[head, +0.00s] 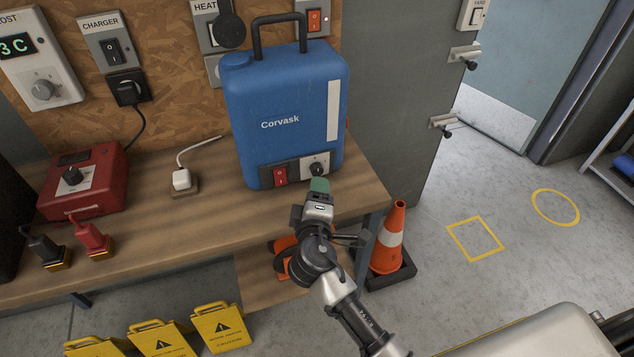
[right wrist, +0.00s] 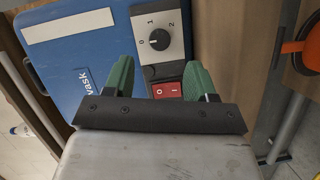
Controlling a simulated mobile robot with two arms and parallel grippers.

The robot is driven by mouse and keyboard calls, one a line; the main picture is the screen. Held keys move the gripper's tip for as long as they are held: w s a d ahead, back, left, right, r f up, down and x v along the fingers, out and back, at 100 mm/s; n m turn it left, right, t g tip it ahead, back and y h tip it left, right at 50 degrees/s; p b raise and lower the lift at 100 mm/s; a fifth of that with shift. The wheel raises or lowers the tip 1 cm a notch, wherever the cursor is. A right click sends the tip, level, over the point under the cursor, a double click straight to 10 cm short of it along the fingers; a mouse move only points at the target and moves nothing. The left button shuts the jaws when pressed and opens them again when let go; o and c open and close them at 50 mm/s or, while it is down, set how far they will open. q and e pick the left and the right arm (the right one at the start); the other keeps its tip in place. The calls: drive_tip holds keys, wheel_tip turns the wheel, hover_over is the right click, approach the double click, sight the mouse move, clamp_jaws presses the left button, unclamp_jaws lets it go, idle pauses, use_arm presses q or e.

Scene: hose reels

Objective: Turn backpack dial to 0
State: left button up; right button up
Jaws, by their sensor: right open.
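The blue Corvask backpack (head: 285,105) stands upright on the wooden workbench (head: 215,212). Its black dial (head: 316,169) sits on a pale plate at the lower right of its front, beside a red switch (head: 280,176). In the right wrist view the dial (right wrist: 159,40) has the marks 0, 1 and 2 around it; its exact setting is too small to tell. My right gripper (head: 319,186) is just in front of and below the dial. In the right wrist view its green fingers (right wrist: 158,76) are apart and empty, with the dial beyond them. My left gripper is not in view.
A red charger box (head: 84,182) and a white plug (head: 181,180) stand on the bench to the left. An orange cone (head: 389,240) stands by the bench's right end. Yellow caution signs (head: 218,328) stand on the floor in front. The floor at the right is mostly clear.

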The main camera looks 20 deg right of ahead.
drive_tip(key=shift+v, duration=2.2)
drive_tip(key=s+d+f+m+g, duration=0.7)
drive_tip(key=s+d, duration=0.1)
drive_tip(key=s, duration=0.2)
drive_tip(key=s+m+g+y, duration=0.3)
drive_tip(key=s+g+y, duration=0.25)
drive_tip(key=s, duration=0.85)
wheel_tip(320, 180, down, 27)
drive_tip(key=s+g, duration=0.1)
drive_tip(key=s+d+f+g, duration=0.1)
drive_tip(key=s+d+f, duration=0.1)
drive_tip(key=s+f, duration=1.3)
drive_tip(key=shift+s+d+f+n, duration=0.3)
drive_tip(key=shift+s+f+n, duration=0.1)
drive_tip(key=shift+s, duration=0.15)
